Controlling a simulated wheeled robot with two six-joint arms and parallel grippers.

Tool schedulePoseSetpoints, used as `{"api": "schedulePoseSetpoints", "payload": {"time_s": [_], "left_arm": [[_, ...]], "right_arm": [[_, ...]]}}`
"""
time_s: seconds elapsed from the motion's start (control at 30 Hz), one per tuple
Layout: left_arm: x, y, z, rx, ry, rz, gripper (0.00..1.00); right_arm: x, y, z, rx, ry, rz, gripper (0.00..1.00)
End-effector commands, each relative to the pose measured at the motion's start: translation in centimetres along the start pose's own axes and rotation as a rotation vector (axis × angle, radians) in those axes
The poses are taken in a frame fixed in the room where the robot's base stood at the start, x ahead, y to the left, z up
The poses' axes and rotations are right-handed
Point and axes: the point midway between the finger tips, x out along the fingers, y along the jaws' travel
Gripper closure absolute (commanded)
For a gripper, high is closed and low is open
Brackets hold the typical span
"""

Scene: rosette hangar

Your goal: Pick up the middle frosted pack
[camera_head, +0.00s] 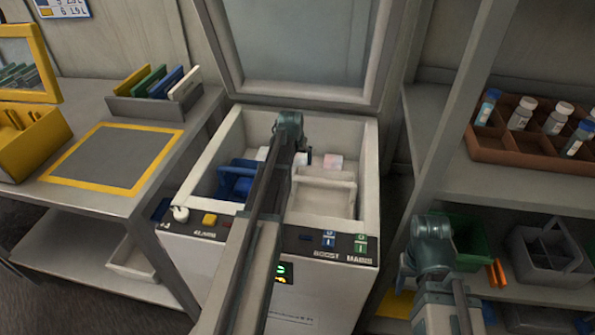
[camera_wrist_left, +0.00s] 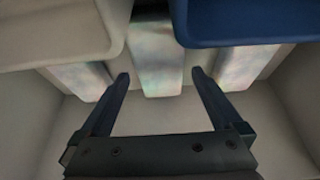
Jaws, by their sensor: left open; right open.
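Three frosted packs stand in a row in the left wrist view: the middle frosted pack (camera_wrist_left: 157,65), one to its left (camera_wrist_left: 86,78) and one to its right (camera_wrist_left: 243,66). My left gripper (camera_wrist_left: 159,77) is open, with one finger to each side of the middle pack's lower end in the picture. I cannot tell whether the fingers touch it. In the head view one pale pack (camera_head: 334,161) and part of another (camera_head: 262,154) show at the back of the freezer; my left arm hides the middle.
The open freezer (camera_head: 369,190) holds a blue basket (camera_head: 236,181) and a white basket (camera_head: 323,192), which overhang the packs in the left wrist view. Its raised lid (camera_head: 300,95) stands behind. A bench (camera_head: 90,207) is left; shelves with a brown bottle tray (camera_head: 508,160) are right.

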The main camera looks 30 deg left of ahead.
Motion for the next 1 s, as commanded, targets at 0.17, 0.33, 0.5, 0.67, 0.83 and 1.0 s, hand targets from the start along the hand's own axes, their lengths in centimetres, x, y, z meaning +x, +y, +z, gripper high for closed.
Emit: {"api": "schedulePoseSetpoints", "payload": {"time_s": [0.17,0.33,0.5,0.67,0.83,1.0], "left_arm": [[2.8,0.1,0.1,0.0,0.0,0.0,0.0],[2.8,0.1,0.0,0.0,0.0,0.0,0.0],[2.8,0.1,0.0,0.0,0.0,0.0,0.09],[2.8,0.1,0.0,0.0,0.0,0.0,0.38],[2.8,0.1,0.0,-0.001,0.0,0.0,0.68],[2.8,0.1,0.0,-0.001,0.001,0.0,0.94]], "right_arm": [[2.6,-0.2,-0.1,0.0,0.0,0.0,0.5],[2.6,-0.2,-0.1,0.0,0.0,0.0,0.5],[2.5,-0.2,-0.1,0.0,0.0,0.0,0.5],[2.5,-0.2,-0.1,0.0,0.0,0.0,0.5],[2.5,-0.2,-0.1,0.0,0.0,0.0,0.5],[2.5,-0.2,-0.1,0.0,0.0,0.0,0.5]]}}
